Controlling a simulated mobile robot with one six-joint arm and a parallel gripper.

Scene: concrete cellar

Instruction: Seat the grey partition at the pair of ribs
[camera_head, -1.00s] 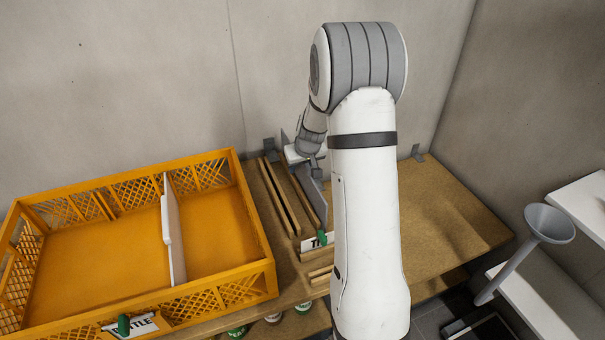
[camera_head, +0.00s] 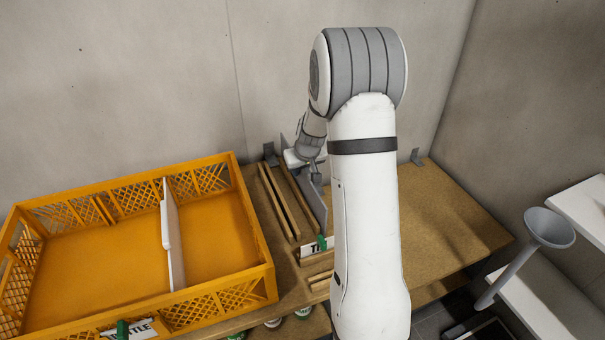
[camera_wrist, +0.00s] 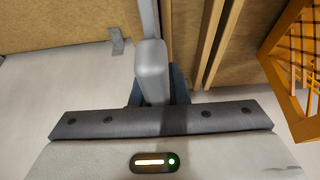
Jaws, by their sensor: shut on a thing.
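The grey partition (camera_head: 316,202) stands upright at the right side of a wooden slotted rack, partly hidden by my arm in the head view. My gripper (camera_head: 317,168) is shut on its top. In the wrist view the partition (camera_wrist: 150,62) shows nearly edge-on, its rounded grip between the jaws. Its lower edge is hidden, so I cannot tell if it still touches the rack. The orange crate (camera_head: 247,283) lies to the left. Paired ribs (camera_head: 103,209) show on its back wall, left of a white partition (camera_head: 173,238) standing across the crate.
The wooden rack (camera_head: 272,202) has long slats beside the crate. Small metal brackets (camera_head: 416,157) stand at the back of the board. The board (camera_head: 450,215) is clear on the right. A grey funnel (camera_head: 549,228) stands far right. Several bottle caps show below the front edge.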

